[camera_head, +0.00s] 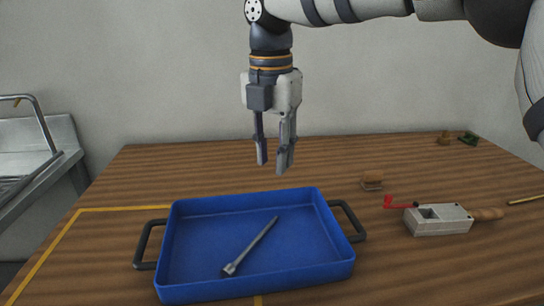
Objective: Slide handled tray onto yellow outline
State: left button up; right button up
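A blue tray (304,285) with dark handles on its left and right sides lies on the wooden table. A grey metal tool with a wider end (248,248) lies inside it. A yellow outline (62,236) is marked on the table at the left; the tray covers part of it, and a short piece of yellow line shows at the tray's front edge. My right gripper (273,170) hangs pointing down above the table, behind the tray and apart from it. Its fingers are spread a little and nothing is between them. My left gripper is not in view.
A grey metal box tool with a wooden handle and red crank (437,220) lies right of the tray. Small green (468,138) and brown items lie at the back right. A metal sink unit (35,150) stands at the left. The back middle of the table is clear.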

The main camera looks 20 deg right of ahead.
aim_at(307, 246)
jog(key=k, duration=1)
